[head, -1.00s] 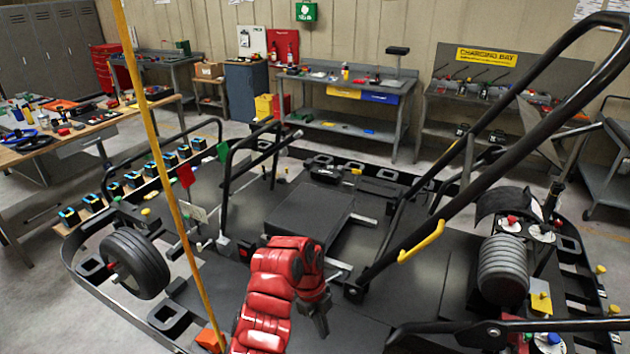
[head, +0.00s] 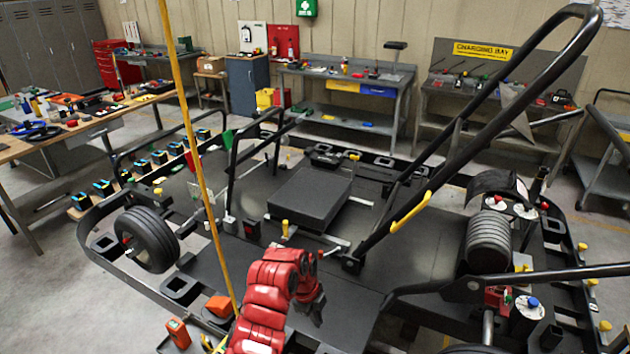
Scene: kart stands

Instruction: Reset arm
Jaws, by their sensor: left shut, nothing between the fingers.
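My left arm, in red padded covers, comes up from the bottom of the head view and bends over the kart's floor. My left gripper (head: 316,312) points down at its end, small and partly hidden by the arm; it is shut and empty. It is over the dark floor of the kart frame (head: 345,320), in front of the flat black box (head: 312,197). My right arm and gripper are not in view.
A tall yellow pole (head: 190,130) stands just left of my arm. Black roll bars (head: 490,130) rise at right, near a stacked tyre (head: 488,243). A wheel (head: 147,240) is at left. Workbenches line the back wall. Grey floor is clear at lower left.

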